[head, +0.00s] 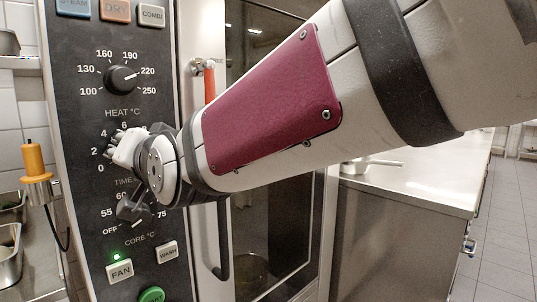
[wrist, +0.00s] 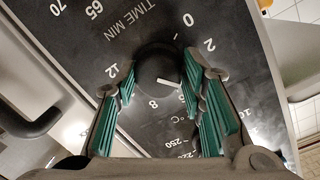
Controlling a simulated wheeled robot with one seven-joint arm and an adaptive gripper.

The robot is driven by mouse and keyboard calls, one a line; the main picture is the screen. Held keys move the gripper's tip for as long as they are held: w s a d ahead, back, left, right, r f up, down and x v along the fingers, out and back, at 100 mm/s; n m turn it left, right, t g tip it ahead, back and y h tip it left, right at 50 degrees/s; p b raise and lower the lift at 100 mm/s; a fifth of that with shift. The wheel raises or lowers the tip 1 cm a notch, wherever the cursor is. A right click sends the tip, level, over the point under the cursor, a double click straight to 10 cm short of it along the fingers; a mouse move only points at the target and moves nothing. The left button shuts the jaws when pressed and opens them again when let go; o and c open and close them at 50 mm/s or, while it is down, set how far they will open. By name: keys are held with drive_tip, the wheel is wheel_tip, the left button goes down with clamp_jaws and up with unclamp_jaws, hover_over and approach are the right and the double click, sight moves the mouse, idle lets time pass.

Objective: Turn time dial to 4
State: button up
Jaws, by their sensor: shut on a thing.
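The time dial (wrist: 156,62) is a round black knob with a white pointer mark, on the oven's black control panel (head: 70,65). My gripper (wrist: 160,66) has its teal-padded fingers on both sides of the knob and is shut on it. In the wrist view the pointer slants toward the right finger, near the 6. The 4 mark is hidden behind that finger there, so the exact setting cannot be told. In the head view my gripper (head: 126,148) covers the time dial, while the 0, 2, 4 and 6 marks show beside it.
The heat dial (head: 122,79) is just above and the core dial (head: 133,208) just below my gripper. The oven's door handle (head: 222,240) stands right of the panel. An orange-handled probe (head: 34,165) is at the left. A steel counter (head: 420,185) lies right.

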drive_tip(key=shift+w+d+r, duration=0.1)
drive_tip(key=shift+w+r, duration=0.05)
drive_tip(key=o, duration=1.1)
drive_tip(key=v, duration=1.2)
drive_tip(key=shift+d+f, duration=0.1)
drive_tip(key=shift+f, duration=0.1)
